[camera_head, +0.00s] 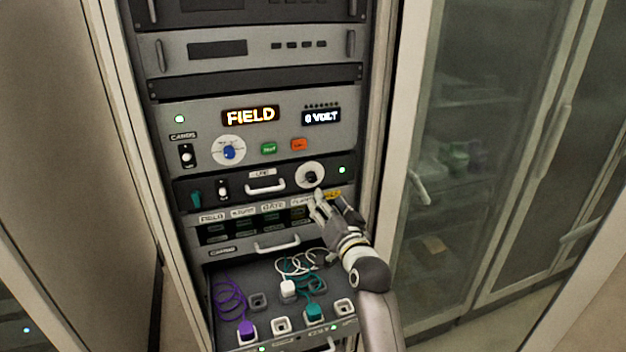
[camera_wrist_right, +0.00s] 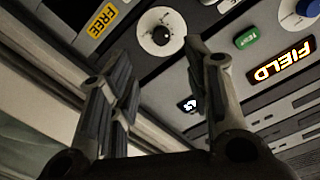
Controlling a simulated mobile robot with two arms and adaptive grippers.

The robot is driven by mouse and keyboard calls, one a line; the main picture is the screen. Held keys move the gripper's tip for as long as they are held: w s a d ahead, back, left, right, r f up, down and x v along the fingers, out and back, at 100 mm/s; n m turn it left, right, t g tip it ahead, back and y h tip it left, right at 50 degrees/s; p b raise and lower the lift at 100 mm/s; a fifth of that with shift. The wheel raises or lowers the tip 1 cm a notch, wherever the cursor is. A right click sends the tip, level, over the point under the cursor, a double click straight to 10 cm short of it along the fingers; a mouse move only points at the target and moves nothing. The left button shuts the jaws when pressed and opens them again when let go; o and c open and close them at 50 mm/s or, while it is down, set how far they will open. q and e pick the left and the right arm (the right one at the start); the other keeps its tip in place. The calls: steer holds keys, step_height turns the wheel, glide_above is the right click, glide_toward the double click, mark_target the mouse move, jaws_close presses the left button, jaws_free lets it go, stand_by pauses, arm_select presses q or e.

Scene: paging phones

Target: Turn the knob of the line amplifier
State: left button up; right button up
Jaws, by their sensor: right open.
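The line amplifier (camera_head: 265,174) is a dark rack panel with a "LINE" label, a handle and a black knob (camera_head: 310,176) on a round white dial at its right. The knob also shows at the top of the right wrist view (camera_wrist_right: 161,36), between and beyond the fingertips. My right gripper (camera_head: 330,199) is open, just below and right of the knob. In the wrist view its two fingers (camera_wrist_right: 160,52) stand apart with nothing between them, and no contact with the knob shows. My left gripper is not in view.
Above is a grey panel with a lit "FIELD" display (camera_head: 251,115), a blue knob (camera_head: 229,152) and green and orange buttons. Below, an open drawer (camera_head: 222,268) holds purple, white and teal plugs with cords. A glass-door cabinet (camera_head: 480,130) stands at right.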

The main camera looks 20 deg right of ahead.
mark_target(312, 179)
steer(key=w+p, duration=0.1)
steer(key=w, duration=0.4)
steer(key=w+p, duration=0.1)
steer(key=w, duration=0.5)
steer(key=shift+r, duration=0.2)
steer(key=shift+s, duration=0.1)
jaws_close()
steer(key=shift+n, duration=0.3)
steer(key=n, duration=1.1)
steer(key=shift+n+t, duration=0.3)
